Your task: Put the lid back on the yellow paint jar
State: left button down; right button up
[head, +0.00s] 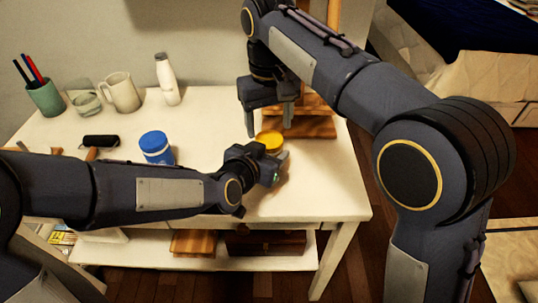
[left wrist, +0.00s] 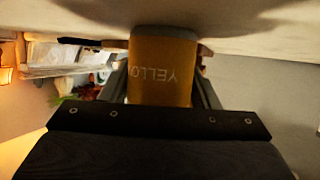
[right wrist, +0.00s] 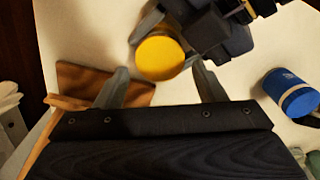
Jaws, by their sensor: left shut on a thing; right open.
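The yellow paint jar (head: 269,138) stands upright near the right end of the white table. Its label (left wrist: 160,75) reads "YELLO", upside down, in the left wrist view. My left gripper (head: 271,152) is shut around its sides. The jar's round yellow top (right wrist: 160,57) shows in the right wrist view; I cannot tell whether it is a lid. No separate lid is visible. My right gripper (head: 268,122) is open and empty, pointing down just above and behind the jar. Its fingers (right wrist: 160,82) are spread wide on either side of the top in that view.
A blue jar (head: 156,147) stands left of the yellow one. A wooden stand (head: 310,124) is close behind my right gripper. A white bottle (head: 167,80), mug (head: 122,92) and green pen cup (head: 46,98) line the back. The table's front right corner (head: 340,200) is clear.

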aim_at(269, 139)
jog(key=shift+f, duration=1.65)
jog(key=c, duration=0.8)
jog(key=shift+c, duration=0.2)
jog(key=m, duration=0.5)
jog(key=o, duration=1.1)
jog(key=shift+c, duration=0.2)
